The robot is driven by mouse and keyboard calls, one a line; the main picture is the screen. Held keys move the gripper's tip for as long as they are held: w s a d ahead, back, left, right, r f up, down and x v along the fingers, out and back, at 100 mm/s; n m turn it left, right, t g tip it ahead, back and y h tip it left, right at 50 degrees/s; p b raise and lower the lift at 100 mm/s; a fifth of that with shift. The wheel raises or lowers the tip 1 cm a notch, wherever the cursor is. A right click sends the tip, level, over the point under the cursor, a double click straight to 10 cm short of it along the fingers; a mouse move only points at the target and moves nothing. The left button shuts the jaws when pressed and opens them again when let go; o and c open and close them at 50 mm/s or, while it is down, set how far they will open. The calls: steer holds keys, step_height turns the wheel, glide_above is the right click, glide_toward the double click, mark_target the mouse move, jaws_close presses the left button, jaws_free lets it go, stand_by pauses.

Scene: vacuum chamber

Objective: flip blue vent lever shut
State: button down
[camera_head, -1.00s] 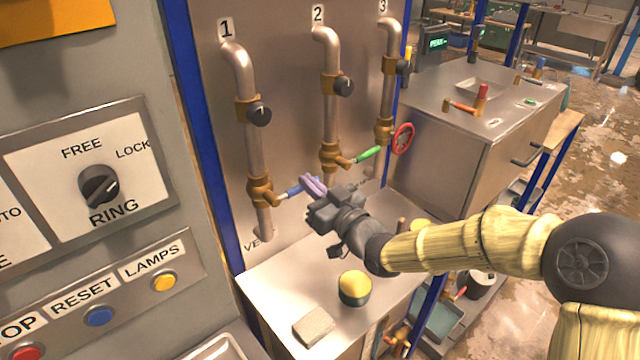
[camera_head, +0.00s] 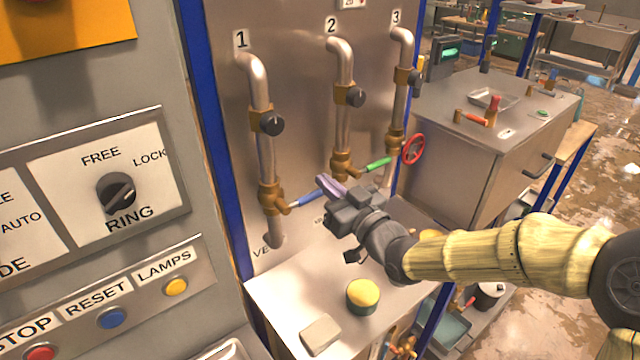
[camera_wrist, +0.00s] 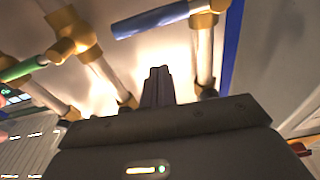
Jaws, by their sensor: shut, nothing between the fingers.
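The blue vent lever (camera_head: 306,199) sticks out to the right from the brass valve (camera_head: 271,198) on pipe 1, across the pipe. My gripper (camera_head: 328,187) is at the lever's free end, with its purple-grey fingers together. In the wrist view the blue lever (camera_wrist: 150,20) crosses the top, left of its brass valve (camera_wrist: 203,10). The shut fingers (camera_wrist: 158,82) point up toward it, with a visible gap below the lever in that picture. Whether they touch it cannot be told from the head view.
A green lever (camera_head: 378,163) on pipe 2 is just right of my gripper. A red handwheel (camera_head: 413,149) is farther right. A yellow-topped round object (camera_head: 363,293) and a pale block (camera_head: 320,335) are on the bench below. A control panel (camera_head: 90,190) is at left.

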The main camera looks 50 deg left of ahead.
steer(key=d+b, duration=0.1)
steer(key=d, duration=0.6)
steer(key=shift+s+f, duration=0.15)
steer(key=shift+f, duration=0.3)
steer(key=w+d+f+m+t+h+p, duration=0.2)
steer(key=w+d+f+m+t+h, duration=0.35)
steer(key=w+d, duration=0.65)
steer(key=w+d+f+m+t+h, duration=0.1)
steer(key=d+f+h, duration=0.15)
steer(key=d, duration=0.25)
steer(key=w+d+f+m+h+p, duration=0.1)
steer(key=d+h, duration=0.2)
steer(key=d, duration=0.2)
steer(key=w+d+f+m+t+h, duration=0.1)
steer(key=w+d+h, duration=0.1)
steer(key=d, duration=0.3)
steer(key=s+d+m+g+h+p, duration=0.1)
steer(key=s+d, duration=0.5)
steer(key=d, duration=0.6)
steer(key=s+d+f+m+g+h+p, duration=0.1)
steer(key=s+d+m+g+h, duration=0.3)
steer(key=d, duration=0.8)
steer(key=s+m+h, duration=0.1)
steer(key=s+m, duration=0.1)
steer(key=m, duration=0.1)
steer(key=shift+s+d+h+p, duration=0.15)
steer(key=shift+d+h+p, duration=0.15)
steer(key=shift+p, duration=0.1)
steer(key=shift+f+m+g, duration=0.1)
steer(key=shift+m+g, duration=0.15)
